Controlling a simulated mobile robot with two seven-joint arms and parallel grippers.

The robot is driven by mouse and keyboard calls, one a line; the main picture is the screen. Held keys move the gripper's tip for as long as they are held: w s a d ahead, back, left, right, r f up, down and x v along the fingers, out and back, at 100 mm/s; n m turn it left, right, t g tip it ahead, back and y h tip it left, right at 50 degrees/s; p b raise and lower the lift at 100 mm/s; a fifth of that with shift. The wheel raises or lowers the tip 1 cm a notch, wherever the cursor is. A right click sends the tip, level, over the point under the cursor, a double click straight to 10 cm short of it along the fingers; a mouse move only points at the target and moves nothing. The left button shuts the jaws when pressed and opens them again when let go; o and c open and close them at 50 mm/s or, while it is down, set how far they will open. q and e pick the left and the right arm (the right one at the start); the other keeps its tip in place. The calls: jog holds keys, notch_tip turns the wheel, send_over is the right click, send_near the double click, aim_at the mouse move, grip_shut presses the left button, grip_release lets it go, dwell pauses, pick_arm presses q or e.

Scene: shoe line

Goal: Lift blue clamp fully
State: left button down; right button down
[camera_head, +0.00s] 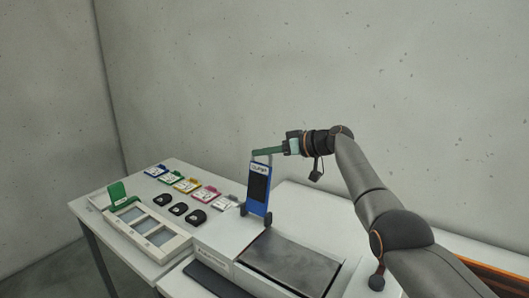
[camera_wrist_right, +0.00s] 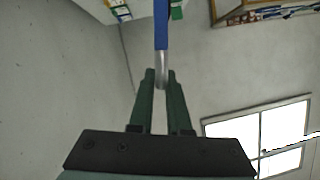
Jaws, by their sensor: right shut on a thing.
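The blue clamp (camera_head: 258,188) is a blue frame with a dark panel and a white label at its top. In the head view it stands nearly upright, with dark round parts at its lower corners, at the far left end of a dark metal plate. My right gripper (camera_head: 262,151) is level with its top, coming in from the right. In the right wrist view the green fingers (camera_wrist_right: 158,77) are shut on the grey metal handle (camera_wrist_right: 161,68) of the clamp, whose blue edge (camera_wrist_right: 161,28) runs up from it. My left gripper does not show.
The dark metal plate (camera_head: 282,262) lies before the clamp. To the left, several coloured cards (camera_head: 186,186), black pads (camera_head: 178,209) and a white tray (camera_head: 128,222) with a green upright piece (camera_head: 118,193) stand on a white table. A concrete wall (camera_head: 250,70) rises behind.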

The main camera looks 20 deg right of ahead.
jog(key=shift+w+d+f, duration=0.1)
jog(key=shift+w+f, duration=0.05)
jog(key=shift+f, duration=0.2)
jog(key=c, duration=1.3)
grip_release()
jog(key=shift+f, duration=0.1)
jog(key=o, duration=0.3)
jog(key=shift+w, duration=0.15)
jog(key=shift+o, duration=0.6)
jog(key=shift+d+r, duration=0.1)
jog(key=shift+r, duration=0.1)
jog(key=shift+d, duration=0.1)
